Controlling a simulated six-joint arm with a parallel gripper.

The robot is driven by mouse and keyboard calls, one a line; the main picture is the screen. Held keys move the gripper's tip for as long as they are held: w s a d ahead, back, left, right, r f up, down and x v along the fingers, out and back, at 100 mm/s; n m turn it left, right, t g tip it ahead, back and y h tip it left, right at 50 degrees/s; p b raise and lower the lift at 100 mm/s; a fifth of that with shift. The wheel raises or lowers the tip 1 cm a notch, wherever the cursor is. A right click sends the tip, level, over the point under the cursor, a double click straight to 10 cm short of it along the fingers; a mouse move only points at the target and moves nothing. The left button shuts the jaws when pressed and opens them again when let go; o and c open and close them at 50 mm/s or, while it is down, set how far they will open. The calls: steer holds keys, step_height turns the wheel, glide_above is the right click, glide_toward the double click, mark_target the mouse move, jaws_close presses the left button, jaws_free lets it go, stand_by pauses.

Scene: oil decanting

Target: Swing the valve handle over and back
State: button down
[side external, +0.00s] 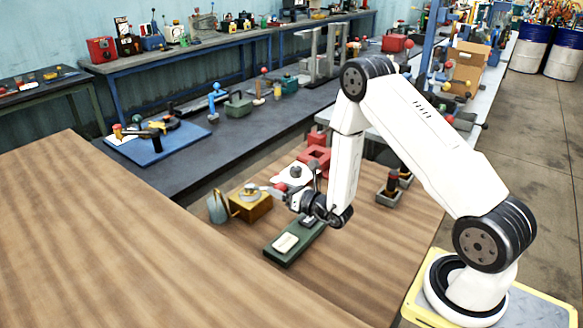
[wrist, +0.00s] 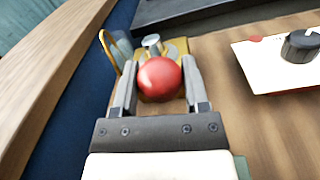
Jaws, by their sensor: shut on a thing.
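A red ball knob (wrist: 160,80), apparently the end of the valve handle, sits between the two fingers of my gripper (wrist: 159,68) in the wrist view. The fingers are shut on it, one on each side. The rest of the handle is hidden. In the side view my gripper (side external: 279,189) points left, low over the wooden table beside a brass box (side external: 250,207). A silver cap (wrist: 152,43) shows just beyond the knob in the wrist view. A grey-blue jug (side external: 217,207) with a brass handle stands left of the box.
A white plate with a black dial (wrist: 300,45) lies to the right in the wrist view. A green base with a pale pad (side external: 285,243) is below my wrist in the side view. Red blocks (side external: 314,157) stand behind. Bare wood (side external: 340,275) lies in front.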

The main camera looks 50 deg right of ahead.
steer(key=shift+w+r, duration=0.2)
steer(key=shift+r, duration=0.05)
steer(key=shift+c, duration=0.5)
jaws_free()
steer(key=shift+f, duration=0.1)
steer(key=shift+s, duration=0.15)
steer(key=shift+s, duration=0.35)
steer(key=shift+s+d, duration=0.15)
steer(key=shift+s, duration=3.35)
